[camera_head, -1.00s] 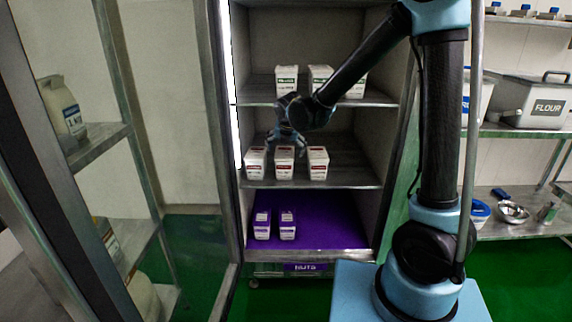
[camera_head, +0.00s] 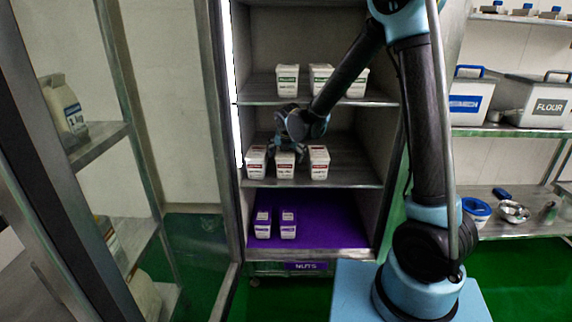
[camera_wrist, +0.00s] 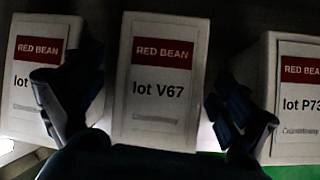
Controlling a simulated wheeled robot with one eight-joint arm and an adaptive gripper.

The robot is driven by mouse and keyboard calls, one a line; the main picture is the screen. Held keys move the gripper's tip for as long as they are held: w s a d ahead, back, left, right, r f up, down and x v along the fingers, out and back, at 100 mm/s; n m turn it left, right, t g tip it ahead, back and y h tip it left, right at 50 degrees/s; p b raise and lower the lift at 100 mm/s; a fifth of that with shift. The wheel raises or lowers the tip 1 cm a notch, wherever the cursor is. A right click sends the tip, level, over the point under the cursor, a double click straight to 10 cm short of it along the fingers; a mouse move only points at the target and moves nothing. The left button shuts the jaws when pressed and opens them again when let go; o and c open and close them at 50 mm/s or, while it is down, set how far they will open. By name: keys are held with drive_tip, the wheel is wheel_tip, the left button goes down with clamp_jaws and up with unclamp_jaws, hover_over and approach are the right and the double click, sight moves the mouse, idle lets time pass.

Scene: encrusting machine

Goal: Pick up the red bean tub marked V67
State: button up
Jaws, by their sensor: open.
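The red bean tub marked V67 (camera_wrist: 160,85) is white with a red label band and stands in the centre of the wrist view. In the head view it is the middle tub (camera_head: 285,168) of the row on the middle shelf. My gripper (camera_wrist: 150,125) is open, with one finger on each side of the V67 tub, in the gaps beside its neighbours. In the head view my gripper (camera_head: 287,150) is at the top of the V67 tub and partly hides it. I cannot tell whether the fingers touch it.
Another red bean tub (camera_wrist: 40,65) stands close on the left, and one marked P73 (camera_wrist: 300,90) close on the right. Green-label tubs (camera_head: 287,80) are on the shelf above. Purple-label tubs (camera_head: 263,224) stand on the purple shelf (camera_head: 335,222) below.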

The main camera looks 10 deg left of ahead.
drive_tip(key=c, duration=2)
drive_tip(key=shift+r, duration=0.1)
